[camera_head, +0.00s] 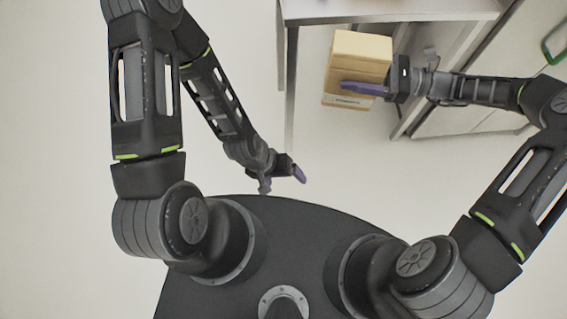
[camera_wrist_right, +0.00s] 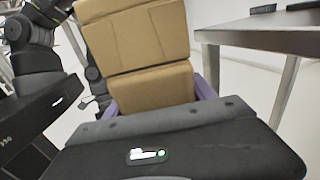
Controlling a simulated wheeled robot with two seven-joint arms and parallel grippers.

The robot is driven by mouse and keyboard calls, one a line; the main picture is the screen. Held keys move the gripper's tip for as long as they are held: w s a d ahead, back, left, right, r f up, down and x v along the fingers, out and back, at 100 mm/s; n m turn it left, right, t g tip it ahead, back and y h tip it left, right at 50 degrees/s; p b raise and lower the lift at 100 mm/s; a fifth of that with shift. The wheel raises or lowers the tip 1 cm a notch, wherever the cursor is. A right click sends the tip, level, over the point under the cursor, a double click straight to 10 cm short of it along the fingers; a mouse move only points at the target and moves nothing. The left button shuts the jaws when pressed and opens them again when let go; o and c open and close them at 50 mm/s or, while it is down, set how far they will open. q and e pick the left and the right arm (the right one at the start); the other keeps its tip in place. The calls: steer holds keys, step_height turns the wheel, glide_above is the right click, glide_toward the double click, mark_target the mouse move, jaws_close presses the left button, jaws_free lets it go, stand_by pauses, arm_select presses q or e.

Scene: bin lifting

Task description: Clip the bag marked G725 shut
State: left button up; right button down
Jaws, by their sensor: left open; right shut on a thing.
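A tan, box-like package (camera_head: 361,60) is held above the floor at the upper right of the head view. A pale label strip with small print runs along its lower edge; I cannot read it. My right gripper (camera_head: 362,88) is shut on the package, with a purple finger across its face. In the right wrist view the package (camera_wrist_right: 140,45) fills the upper middle, with a seam across it and a purple finger at its right side. My left gripper (camera_head: 291,173) is open and apart from it, over the front of my base. I see no clip and no marking G725.
A pale table (camera_head: 390,10) stands at the top of the head view, behind the package. It shows at the right of the right wrist view (camera_wrist_right: 265,40), with dark items on top. A green loop (camera_head: 553,46) is at the far upper right. The floor on the left is clear.

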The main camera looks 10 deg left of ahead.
steer(key=shift+r, duration=0.3)
steer(key=shift+w+d+t, duration=0.1)
steer(key=shift+d+t, duration=0.2)
steer(key=shift+d, duration=0.15)
steer(key=s+d+r+m+t+h, duration=0.1)
steer(key=d+m+t, duration=0.3)
steer(key=d, duration=0.3)
steer(key=s+d+m+t+h, duration=0.1)
steer(key=d+m+t+h, duration=0.1)
steer(key=d+m+t, duration=0.2)
steer(key=shift+d+r+t, duration=0.35)
steer(key=shift+d+t, duration=1.25)
steer(key=shift+d, duration=0.15)
